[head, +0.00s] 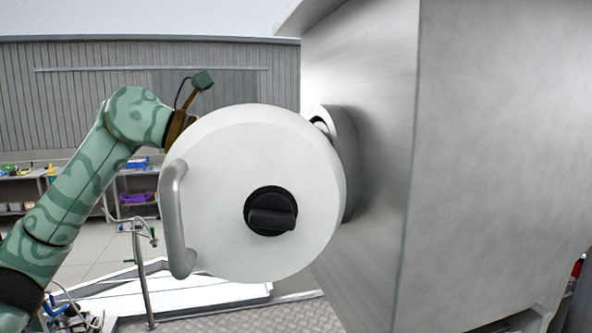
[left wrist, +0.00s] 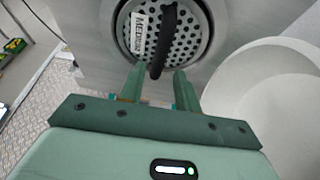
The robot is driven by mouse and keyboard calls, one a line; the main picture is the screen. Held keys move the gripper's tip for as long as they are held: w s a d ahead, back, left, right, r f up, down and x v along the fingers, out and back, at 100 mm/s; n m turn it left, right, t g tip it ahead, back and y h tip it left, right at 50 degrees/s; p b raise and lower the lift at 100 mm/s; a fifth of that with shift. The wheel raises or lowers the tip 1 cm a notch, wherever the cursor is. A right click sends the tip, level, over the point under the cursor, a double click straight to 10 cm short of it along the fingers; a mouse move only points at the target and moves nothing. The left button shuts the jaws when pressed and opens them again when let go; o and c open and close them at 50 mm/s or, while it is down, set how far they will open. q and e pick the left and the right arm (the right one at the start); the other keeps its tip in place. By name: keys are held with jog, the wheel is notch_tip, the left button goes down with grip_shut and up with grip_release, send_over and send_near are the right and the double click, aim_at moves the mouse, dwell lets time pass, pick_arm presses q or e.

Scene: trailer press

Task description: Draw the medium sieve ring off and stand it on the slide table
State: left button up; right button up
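In the left wrist view a perforated metal disc (left wrist: 191,42) sits in a round opening, with a black bar handle (left wrist: 168,38) across it and a small white label (left wrist: 138,30). It appears to be the sieve ring; I cannot read its size. My left gripper (left wrist: 159,72) is open, its fingertips apart on either side of the handle's lower end. I cannot tell whether either finger touches it. In the head view the gripper and sieve are hidden behind the round white cover (head: 220,160). My right gripper is in neither view. I cannot identify the slide table for certain.
The white cover stands swung open, with a bar handle (head: 173,220) and black knob (head: 270,211); its hollow inside (left wrist: 260,95) is close on the right in the wrist view. A large metal housing (head: 480,150) fills the right. Shelves (head: 20,190) stand far left.

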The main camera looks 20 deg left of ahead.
pick_arm(q)
jog(key=x, duration=0.4)
jog(key=shift+w+d+f+p, duration=0.1)
jog(key=shift+w+d+p, duration=0.15)
jog(key=shift+p, duration=0.15)
jog(key=shift+c, duration=0.6)
grip_shut()
jog(key=shift+a, duration=0.1)
jog(key=s+a+b, duration=0.2)
jog(key=s+a, duration=0.2)
jog(key=a, duration=0.2)
jog(key=shift+s, duration=0.35)
